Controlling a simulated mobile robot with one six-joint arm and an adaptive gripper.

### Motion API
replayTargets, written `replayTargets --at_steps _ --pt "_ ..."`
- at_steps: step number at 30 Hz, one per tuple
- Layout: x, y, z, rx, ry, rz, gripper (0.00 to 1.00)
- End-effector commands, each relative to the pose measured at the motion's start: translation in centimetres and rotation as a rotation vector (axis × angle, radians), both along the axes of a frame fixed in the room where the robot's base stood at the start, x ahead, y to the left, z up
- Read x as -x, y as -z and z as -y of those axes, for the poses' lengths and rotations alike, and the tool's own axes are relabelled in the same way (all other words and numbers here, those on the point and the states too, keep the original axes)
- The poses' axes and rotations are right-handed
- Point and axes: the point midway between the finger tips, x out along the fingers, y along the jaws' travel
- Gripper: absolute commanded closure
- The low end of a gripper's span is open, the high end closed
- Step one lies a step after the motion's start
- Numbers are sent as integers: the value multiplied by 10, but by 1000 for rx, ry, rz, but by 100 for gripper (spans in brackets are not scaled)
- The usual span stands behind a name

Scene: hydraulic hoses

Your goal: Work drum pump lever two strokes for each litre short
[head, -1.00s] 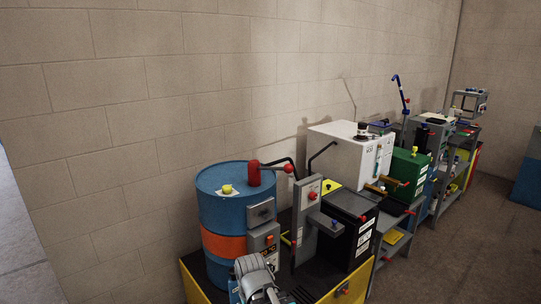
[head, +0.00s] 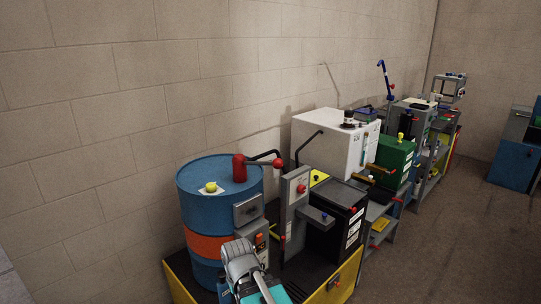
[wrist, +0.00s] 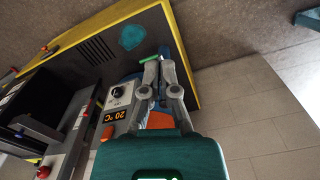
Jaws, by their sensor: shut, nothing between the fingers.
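The blue drum (head: 200,190) with an orange band stands on a black-topped, yellow-edged platform (head: 349,272). The red pump body (head: 239,167) stands on the drum's lid. Its black lever (head: 262,153) reaches right and ends at a red ball knob (head: 279,164). My gripper (wrist: 165,58) is shut and empty in the wrist view. It points down along the drum's front side, well below the lid and apart from the lever. In the head view my wrist shows low, in front of the drum; the fingertips are not visible there. The lever is outside the wrist view.
A grey post with a red button (head: 301,188) stands right of the drum, close to the lever. A control box with a display (wrist: 108,130) reading 20 °C sits at the drum's front. Behind are a black tank (head: 335,225), a white tank (head: 320,145) and a green box (head: 394,160).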

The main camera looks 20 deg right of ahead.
Motion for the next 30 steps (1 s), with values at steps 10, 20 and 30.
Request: replayTargets --at_steps 10,20,30 --pt "-7 -13 4 23 31 6 100" --pt "-41 -67 29 147 204 47 100" --pt "-87 -142 58 311 436 145 100"
